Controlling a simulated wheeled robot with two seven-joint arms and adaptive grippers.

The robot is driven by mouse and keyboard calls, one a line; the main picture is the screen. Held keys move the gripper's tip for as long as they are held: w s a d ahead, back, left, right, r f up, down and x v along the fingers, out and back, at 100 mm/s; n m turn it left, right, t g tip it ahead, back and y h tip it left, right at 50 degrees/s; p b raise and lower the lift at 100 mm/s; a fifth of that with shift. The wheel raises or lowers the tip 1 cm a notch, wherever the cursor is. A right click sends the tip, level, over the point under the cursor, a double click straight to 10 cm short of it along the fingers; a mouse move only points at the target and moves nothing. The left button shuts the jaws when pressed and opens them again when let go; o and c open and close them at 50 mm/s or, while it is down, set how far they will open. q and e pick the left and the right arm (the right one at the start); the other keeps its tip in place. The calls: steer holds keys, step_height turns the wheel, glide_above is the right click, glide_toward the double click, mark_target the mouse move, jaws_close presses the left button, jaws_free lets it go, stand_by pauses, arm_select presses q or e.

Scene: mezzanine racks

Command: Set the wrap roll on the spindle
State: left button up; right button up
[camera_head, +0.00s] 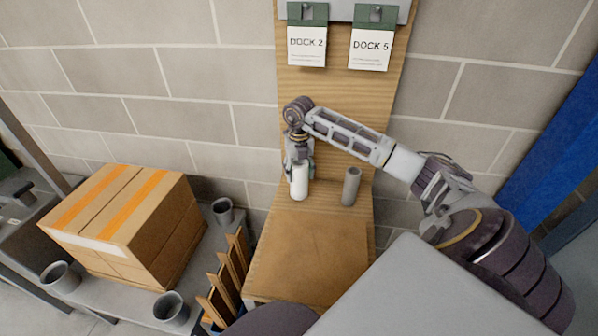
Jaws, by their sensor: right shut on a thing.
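My right gripper (300,160) points down and is shut on a white upright cylinder, which looks like the wrap roll (299,186). The gripper covers the roll's top. The roll is at the back left of the wooden bench (308,260); I cannot tell whether its bottom touches the wood. A grey upright post (351,187), which looks like the spindle, stands at the back right of the bench. The roll is to the left of the post and apart from it. My left gripper is not in view.
A taped cardboard box (130,220) sits on a grey table at left, with several grey cups (171,308) around it. Wooden slats (228,275) stand beside the bench. Dock cards (370,50) hang on the back board. The bench's front is clear.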

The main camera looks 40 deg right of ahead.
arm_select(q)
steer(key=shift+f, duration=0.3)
arm_select(e)
steer(key=shift+f, duration=0.45)
steer(key=o, duration=0.7)
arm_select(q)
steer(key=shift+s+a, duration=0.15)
arm_select(e)
steer(key=shift+r, duration=0.15)
steer(key=shift+r+p, duration=0.85)
steer(key=shift+r, duration=0.5)
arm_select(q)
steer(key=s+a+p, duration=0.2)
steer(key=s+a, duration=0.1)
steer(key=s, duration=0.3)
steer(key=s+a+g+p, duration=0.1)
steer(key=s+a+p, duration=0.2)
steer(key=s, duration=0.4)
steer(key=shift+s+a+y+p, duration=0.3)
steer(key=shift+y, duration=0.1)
arm_select(e)
step_height(320, 180, up, 8)
